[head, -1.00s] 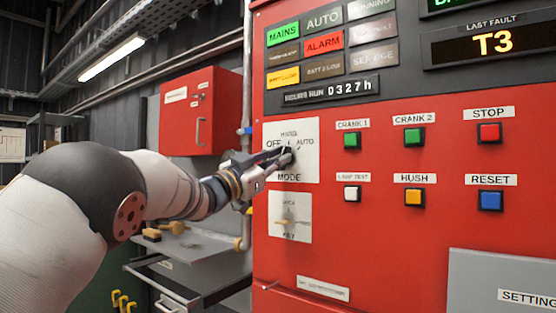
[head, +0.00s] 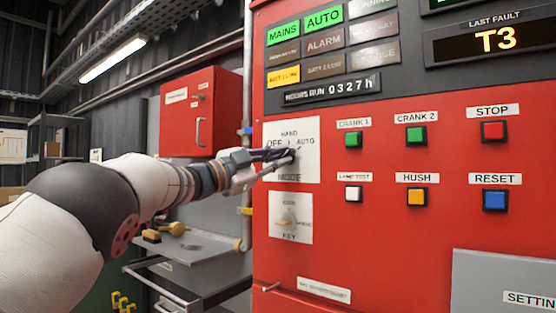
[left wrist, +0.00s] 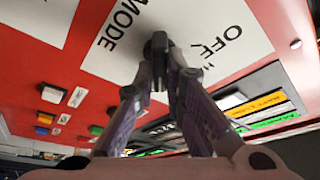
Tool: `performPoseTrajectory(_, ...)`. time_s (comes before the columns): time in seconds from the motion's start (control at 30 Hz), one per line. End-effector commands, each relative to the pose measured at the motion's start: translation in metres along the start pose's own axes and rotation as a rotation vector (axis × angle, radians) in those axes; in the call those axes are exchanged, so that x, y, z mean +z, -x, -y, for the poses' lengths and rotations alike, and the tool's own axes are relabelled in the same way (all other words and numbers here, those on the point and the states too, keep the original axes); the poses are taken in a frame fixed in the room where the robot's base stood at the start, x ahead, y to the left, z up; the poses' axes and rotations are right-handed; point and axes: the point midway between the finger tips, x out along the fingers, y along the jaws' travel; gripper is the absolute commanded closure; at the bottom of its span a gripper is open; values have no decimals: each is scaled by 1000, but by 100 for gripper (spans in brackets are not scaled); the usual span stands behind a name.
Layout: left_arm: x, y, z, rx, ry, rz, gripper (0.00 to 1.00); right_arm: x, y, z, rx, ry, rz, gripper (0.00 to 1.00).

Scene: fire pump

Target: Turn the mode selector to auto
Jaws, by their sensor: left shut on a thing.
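The mode selector, a small black knob, sits on a white plate (head: 306,172) marked HAND, OFF, AUTO and MODE on the red panel. My left gripper (head: 283,157) reaches it from the left, with its fingers closed around the knob. In the left wrist view the black knob (left wrist: 157,48) is between the fingertips, beside the word OFF. The fingers partly cover the knob in the head view, so its exact pointing is hard to read. The AUTO lamp (head: 323,19) is lit green. My right gripper is not in view.
The key switch (head: 287,222) is just below the mode plate. Crank 1 (head: 353,139) and lamp test (head: 353,194) buttons are close on the right. A red box (head: 190,112) hangs on the wall behind my left arm; a grey shelf (head: 205,245) lies below.

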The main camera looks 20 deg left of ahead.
Motion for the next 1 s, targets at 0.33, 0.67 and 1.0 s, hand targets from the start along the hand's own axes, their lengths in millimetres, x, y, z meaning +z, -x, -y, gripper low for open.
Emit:
performPoseTrajectory(0.33,1,0,0,1,-1,3,100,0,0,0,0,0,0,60)
performPoseTrajectory(0.67,1,0,0,1,-1,1,69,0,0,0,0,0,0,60)
performPoseTrajectory(1.0,0,46,2,-3,3,4,69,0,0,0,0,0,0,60)
